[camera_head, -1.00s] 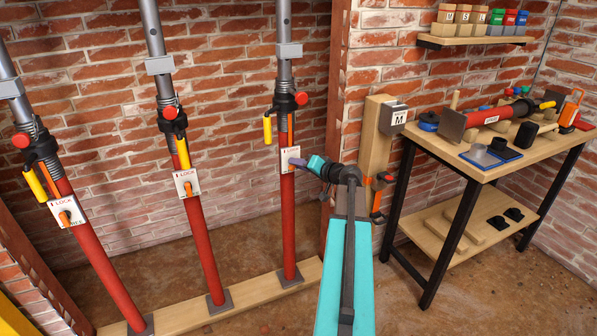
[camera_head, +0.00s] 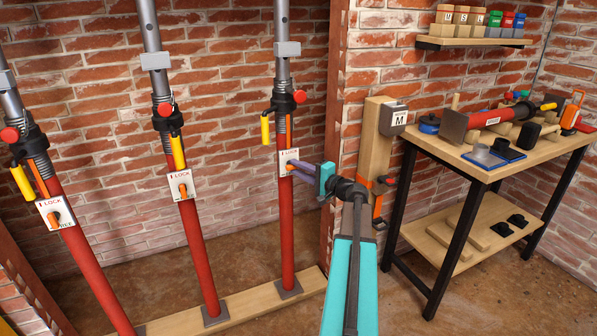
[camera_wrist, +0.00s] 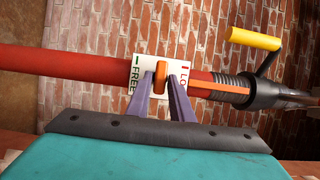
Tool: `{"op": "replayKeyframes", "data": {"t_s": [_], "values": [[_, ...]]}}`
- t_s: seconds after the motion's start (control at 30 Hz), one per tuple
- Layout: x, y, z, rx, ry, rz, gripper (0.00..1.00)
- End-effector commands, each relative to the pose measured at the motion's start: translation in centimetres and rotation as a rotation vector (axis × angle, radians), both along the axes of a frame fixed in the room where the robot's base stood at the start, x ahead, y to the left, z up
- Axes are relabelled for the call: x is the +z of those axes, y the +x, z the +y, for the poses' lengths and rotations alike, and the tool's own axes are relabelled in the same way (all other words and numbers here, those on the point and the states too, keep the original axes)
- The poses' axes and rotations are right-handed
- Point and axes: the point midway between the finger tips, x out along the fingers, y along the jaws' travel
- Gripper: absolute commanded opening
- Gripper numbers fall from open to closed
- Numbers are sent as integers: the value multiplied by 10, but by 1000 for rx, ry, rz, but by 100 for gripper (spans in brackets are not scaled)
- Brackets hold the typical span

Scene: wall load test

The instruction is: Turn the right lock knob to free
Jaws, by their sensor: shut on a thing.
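The right lock knob (camera_wrist: 160,72) is orange and sits on a white plate (camera_wrist: 140,68) marked FREE and LOCK, on the right red prop (camera_head: 287,235). In the wrist view, the knob stands crosswise to the prop, between the two words. My gripper (camera_wrist: 163,80) has its two purple fingers on either side of the knob and is shut on it. In the head view, the gripper (camera_head: 291,166) reaches the plate from the right, and its fingers partly hide the plate and knob.
Middle (camera_head: 195,240) and left (camera_head: 90,265) red props have similar plates and orange knobs. A yellow handle (camera_head: 265,129) hangs above the right plate. A wooden post (camera_head: 377,140) and workbench (camera_head: 470,165) stand to the right. A brick wall is behind the props.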

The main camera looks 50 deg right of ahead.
Motion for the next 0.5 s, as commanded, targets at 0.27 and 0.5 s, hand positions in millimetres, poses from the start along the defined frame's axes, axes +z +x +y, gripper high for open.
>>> {"op": "replayKeyframes", "data": {"t_s": [0.27,0.5], "values": [[-1,0,1,2,24,-8,0],[-1,0,1,2,23,-8,22]]}}
